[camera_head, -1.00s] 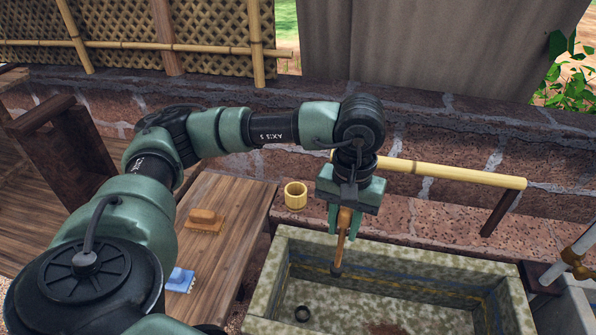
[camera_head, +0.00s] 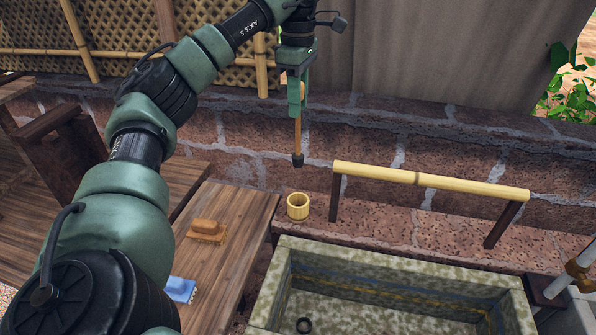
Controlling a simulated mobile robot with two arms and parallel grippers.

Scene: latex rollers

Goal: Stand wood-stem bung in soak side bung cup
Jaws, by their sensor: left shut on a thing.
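My left gripper (camera_head: 297,98) is shut on the wood-stem bung (camera_head: 297,135), a thin wooden stem with a dark plug at its lower end. The bung hangs upright, plug down, and shows above the bung cup in the picture. The bung cup (camera_head: 298,209) is a small yellow bamboo cup on the stone ledge behind the trough's left corner. Its mouth faces up and the bung is apart from it. My right gripper is not in view.
A mossy stone trough (camera_head: 400,258) with a dark drain ring (camera_head: 304,325) fills the lower right. A bamboo rail (camera_head: 430,181) stands right of the cup. Pipes (camera_head: 580,262) stand at right.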

